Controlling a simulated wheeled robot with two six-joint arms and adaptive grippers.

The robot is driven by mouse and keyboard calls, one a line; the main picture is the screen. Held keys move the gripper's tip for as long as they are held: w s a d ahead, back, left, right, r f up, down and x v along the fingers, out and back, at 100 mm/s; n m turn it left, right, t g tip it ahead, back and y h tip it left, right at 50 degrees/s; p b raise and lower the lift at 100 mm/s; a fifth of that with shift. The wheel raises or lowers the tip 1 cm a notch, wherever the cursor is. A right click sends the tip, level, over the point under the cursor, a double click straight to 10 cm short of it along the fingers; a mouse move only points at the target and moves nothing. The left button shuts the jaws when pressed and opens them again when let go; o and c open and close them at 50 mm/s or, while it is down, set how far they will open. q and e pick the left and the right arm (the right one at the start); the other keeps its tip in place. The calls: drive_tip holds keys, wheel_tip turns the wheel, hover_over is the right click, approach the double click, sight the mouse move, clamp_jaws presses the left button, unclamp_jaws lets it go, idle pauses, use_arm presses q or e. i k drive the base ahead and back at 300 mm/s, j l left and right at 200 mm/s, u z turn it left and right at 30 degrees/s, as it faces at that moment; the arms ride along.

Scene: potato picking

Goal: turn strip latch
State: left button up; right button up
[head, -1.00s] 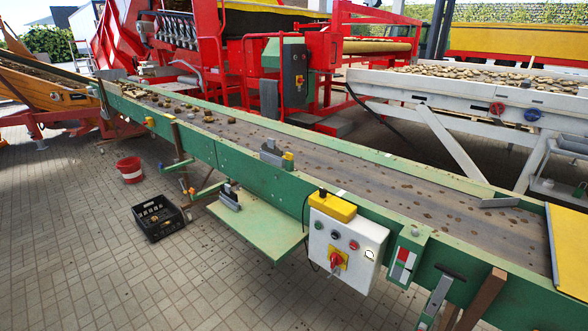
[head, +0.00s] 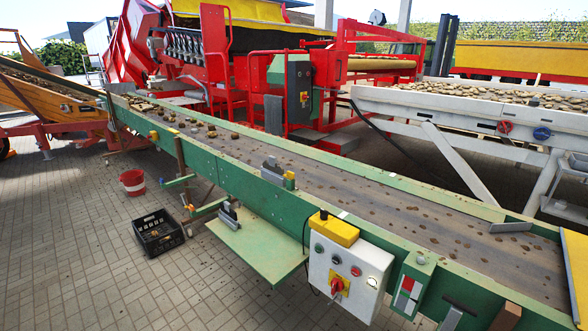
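No part is labelled as the strip latch, and I cannot tell for sure which part it is. A green housing with a red and white strip (head: 408,285) sits on the conveyor's near side. To its right, a grey lever with a black T-shaped top (head: 455,313) is partly cut off by the bottom edge. A white control box (head: 345,272) with a yellow top and a red rotary switch (head: 337,285) hangs to the left of the strip housing. Neither of my grippers shows in the head view.
The green conveyor (head: 330,200) runs diagonally with scattered potatoes. A green shelf (head: 258,247) juts out below it. A black crate (head: 158,232) and a red bucket (head: 132,183) stand on the paving. A white sorting table (head: 470,118) and red machinery (head: 215,60) stand behind. The paving at lower left is clear.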

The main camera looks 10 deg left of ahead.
sight(290, 175)
drive_tip(key=i+l+u, duration=0.25)
drive_tip(key=i, duration=0.15)
drive_tip(key=i+l+u, duration=0.2)
drive_tip(key=i+l, duration=0.1)
drive_tip(key=i, duration=0.1)
